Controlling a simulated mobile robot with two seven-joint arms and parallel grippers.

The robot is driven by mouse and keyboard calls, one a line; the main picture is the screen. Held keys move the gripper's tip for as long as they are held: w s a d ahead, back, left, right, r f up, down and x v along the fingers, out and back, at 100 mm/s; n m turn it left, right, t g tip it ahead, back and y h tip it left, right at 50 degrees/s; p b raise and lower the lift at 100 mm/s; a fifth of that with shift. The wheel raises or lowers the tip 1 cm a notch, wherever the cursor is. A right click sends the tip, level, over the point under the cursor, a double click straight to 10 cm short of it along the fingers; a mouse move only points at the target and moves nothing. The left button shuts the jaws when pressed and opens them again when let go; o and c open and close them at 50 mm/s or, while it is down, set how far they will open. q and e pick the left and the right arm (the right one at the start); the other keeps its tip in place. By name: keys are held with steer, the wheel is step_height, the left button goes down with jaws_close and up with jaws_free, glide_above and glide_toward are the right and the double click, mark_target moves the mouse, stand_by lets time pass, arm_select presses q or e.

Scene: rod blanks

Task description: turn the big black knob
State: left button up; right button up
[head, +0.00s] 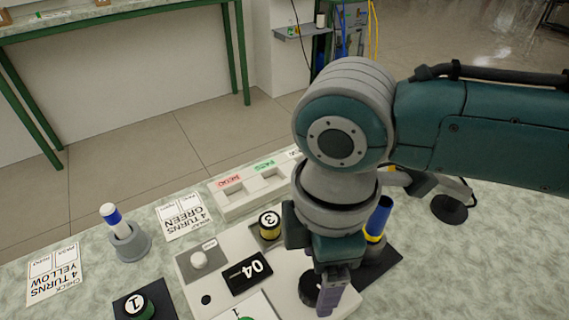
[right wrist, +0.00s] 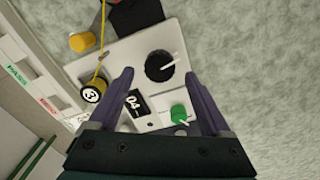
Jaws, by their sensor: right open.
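The big black knob (head: 308,289) sits on a pale control panel (head: 205,283) and is partly hidden by my right gripper (head: 327,296) in the head view. In the right wrist view the black knob (right wrist: 157,67) shows whole, with a white pointer line reaching toward the upper right. My right gripper (right wrist: 159,73) is open, its two purple fingers apart on either side of the knob in the picture. I cannot tell whether they touch it. The panel's display (head: 247,271) reads 04. My left gripper is not in view.
A blue-yellow rod (head: 378,217) stands right of the gripper. A tray (head: 235,208) lies behind; a grey holder (head: 130,243) with a rod stands left.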

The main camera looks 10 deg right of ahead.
mark_target(315, 284)
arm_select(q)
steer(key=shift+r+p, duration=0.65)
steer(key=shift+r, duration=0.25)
arm_select(e)
step_height(315, 284, up, 7)
steer(key=shift+r, duration=0.15)
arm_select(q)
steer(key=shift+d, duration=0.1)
